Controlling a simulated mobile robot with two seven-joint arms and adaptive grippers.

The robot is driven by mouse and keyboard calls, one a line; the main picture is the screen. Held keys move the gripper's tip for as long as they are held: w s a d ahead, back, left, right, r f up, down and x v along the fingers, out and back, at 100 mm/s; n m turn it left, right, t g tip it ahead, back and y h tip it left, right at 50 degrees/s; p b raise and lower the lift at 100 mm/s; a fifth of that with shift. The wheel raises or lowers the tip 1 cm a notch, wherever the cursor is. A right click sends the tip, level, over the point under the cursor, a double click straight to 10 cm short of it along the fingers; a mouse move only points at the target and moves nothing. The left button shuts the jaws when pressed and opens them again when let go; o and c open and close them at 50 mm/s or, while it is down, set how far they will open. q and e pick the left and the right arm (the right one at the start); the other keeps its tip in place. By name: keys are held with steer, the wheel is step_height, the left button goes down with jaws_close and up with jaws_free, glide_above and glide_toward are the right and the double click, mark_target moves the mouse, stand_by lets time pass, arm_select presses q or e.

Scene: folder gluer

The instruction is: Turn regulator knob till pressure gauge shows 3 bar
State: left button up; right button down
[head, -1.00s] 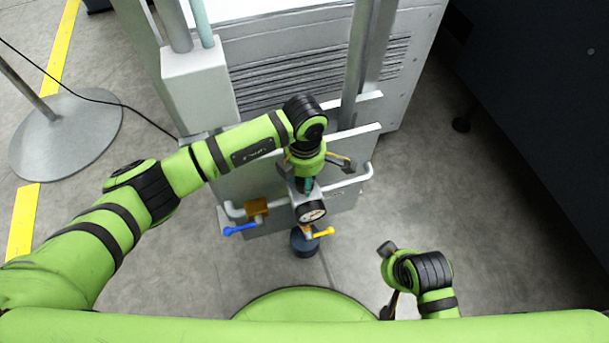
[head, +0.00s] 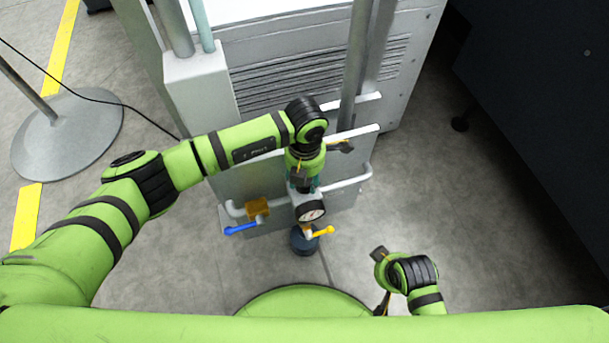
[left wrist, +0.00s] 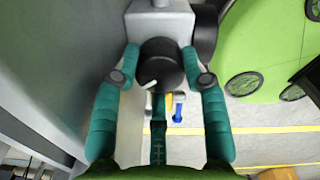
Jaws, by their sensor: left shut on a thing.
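The black regulator knob (left wrist: 160,65) sits between the two teal fingers of my left gripper (left wrist: 162,78) in the left wrist view, with a white mark on its face. In the head view my left gripper (head: 303,183) comes down on top of the regulator and hides the knob. The gripper is shut on the knob. The pressure gauge (head: 311,211) has a white face and dark rim just below; its needle is too small to read. My right gripper (head: 381,303) hangs low at the right, partly hidden by its own arm, away from the regulator.
A blue-handled valve (head: 241,229) and a yellow-handled valve (head: 322,232) flank the gauge. A white pipe (head: 345,182) runs along the grey panel. A round stand base (head: 66,135) is at the left.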

arm_select(q)
steer(key=shift+s+a+f, duration=0.2)
steer(key=shift+a, duration=0.05)
steer(key=o, duration=1.2)
steer(key=shift+c, duration=0.2)
steer(key=shift+w+r, duration=0.1)
steer(key=shift+r, duration=0.05)
